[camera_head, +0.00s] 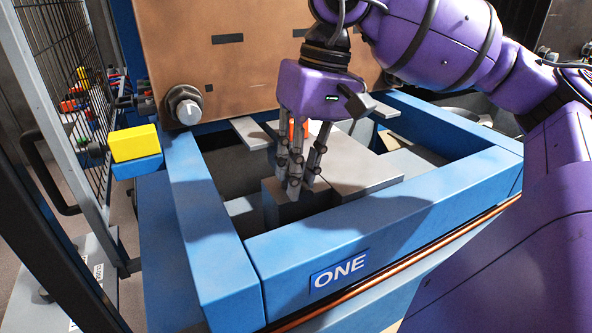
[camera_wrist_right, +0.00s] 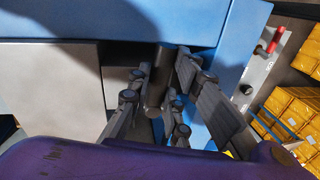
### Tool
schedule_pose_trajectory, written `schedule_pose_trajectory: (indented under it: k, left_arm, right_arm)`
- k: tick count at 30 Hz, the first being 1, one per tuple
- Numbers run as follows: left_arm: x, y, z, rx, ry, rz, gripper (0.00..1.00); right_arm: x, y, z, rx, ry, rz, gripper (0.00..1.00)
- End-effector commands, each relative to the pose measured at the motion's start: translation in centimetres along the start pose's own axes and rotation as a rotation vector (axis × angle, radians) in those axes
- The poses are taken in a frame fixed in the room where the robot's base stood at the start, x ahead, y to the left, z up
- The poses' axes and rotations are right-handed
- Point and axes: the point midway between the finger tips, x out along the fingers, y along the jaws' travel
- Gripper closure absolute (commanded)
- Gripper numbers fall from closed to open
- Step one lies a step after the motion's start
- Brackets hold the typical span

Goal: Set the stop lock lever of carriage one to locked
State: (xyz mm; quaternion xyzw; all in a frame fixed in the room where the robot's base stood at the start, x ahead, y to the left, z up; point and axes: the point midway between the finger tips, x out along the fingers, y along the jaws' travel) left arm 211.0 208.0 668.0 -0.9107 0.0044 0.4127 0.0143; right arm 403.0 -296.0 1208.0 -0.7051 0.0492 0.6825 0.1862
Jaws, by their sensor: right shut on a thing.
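My right gripper (camera_head: 298,178) reaches down inside the blue frame of carriage one (camera_head: 440,208), which bears a white "ONE" label (camera_head: 339,274). An orange-red piece (camera_head: 300,127) shows partly behind the fingers. A grey block (camera_head: 287,208) is just below the fingertips. My left gripper is not in view.
A brown panel (camera_head: 235,70) stands behind the frame, with a round bolt (camera_head: 186,106) at its lower left. A yellow block (camera_head: 134,143) and a mesh fence (camera_head: 62,70) are at left. The right wrist view shows a red handle (camera_wrist_right: 275,40) and yellow boxes (camera_wrist_right: 290,108).

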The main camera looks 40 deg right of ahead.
Motion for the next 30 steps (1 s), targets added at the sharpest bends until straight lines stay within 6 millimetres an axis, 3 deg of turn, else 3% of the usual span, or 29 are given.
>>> schedule_pose_trajectory:
  k: [9, 24, 25, 28, 30]
  left_arm:
    - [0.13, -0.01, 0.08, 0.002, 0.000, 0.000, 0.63]
    - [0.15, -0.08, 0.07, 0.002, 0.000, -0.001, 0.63]
    - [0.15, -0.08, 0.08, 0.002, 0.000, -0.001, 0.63]
    - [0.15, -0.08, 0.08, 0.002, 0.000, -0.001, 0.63]
    - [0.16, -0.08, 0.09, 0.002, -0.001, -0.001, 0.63]
  right_arm:
    - [-0.20, 0.19, -0.11, -0.099, -0.016, -0.001, 1.00]
    - [-0.27, 0.24, -0.10, -0.117, -0.018, 0.000, 1.00]
    - [-0.27, 0.24, -0.10, -0.116, -0.018, 0.000, 0.78]
    - [-0.24, 0.24, -0.09, -0.115, -0.019, 0.000, 0.65]
    - [-0.20, 0.25, -0.08, -0.115, -0.019, 0.000, 0.63]
